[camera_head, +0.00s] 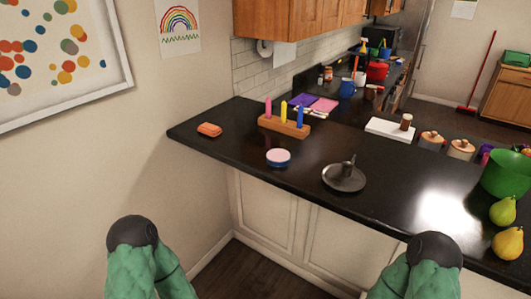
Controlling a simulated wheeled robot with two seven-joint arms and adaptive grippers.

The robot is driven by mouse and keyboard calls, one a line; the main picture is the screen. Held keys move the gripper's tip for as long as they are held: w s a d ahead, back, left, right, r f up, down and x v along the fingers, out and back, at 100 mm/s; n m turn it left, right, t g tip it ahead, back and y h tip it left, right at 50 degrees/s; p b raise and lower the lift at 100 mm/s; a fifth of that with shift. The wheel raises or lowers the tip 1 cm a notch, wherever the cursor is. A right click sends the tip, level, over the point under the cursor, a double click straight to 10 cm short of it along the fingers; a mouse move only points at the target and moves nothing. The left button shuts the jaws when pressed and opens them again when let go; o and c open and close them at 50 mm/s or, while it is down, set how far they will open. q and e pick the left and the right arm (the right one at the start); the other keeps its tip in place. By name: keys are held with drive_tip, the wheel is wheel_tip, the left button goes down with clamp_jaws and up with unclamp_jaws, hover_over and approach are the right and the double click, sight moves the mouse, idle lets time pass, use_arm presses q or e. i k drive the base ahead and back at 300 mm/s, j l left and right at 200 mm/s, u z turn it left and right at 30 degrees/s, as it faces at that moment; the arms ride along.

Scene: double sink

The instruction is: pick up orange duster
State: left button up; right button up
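A small orange block, which I take to be the orange duster (209,129), lies flat on the black countertop near its far left corner. Nothing covers it, and there is bare counter around it. Parts of my two green arms show at the bottom left and bottom right, below and in front of the counter. Neither gripper is in view, and nothing touches the duster.
Right of the duster, a wooden holder (284,126) carries coloured sticks. A pink-topped round thing (278,157), a dark lid-like dish (344,177), a white board (390,130), a green pot (508,173) and pears (503,211) stand further right. A wall borders the left.

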sight(208, 128)
drive_tip(key=i+j+z, duration=0.2)
drive_tip(key=j, duration=0.2)
drive_tip(key=j+z, duration=0.25)
drive_tip(key=j, duration=0.2)
drive_tip(key=i+j+z, duration=0.2)
drive_tip(key=j, duration=0.25)
drive_tip(key=k, duration=0.05)
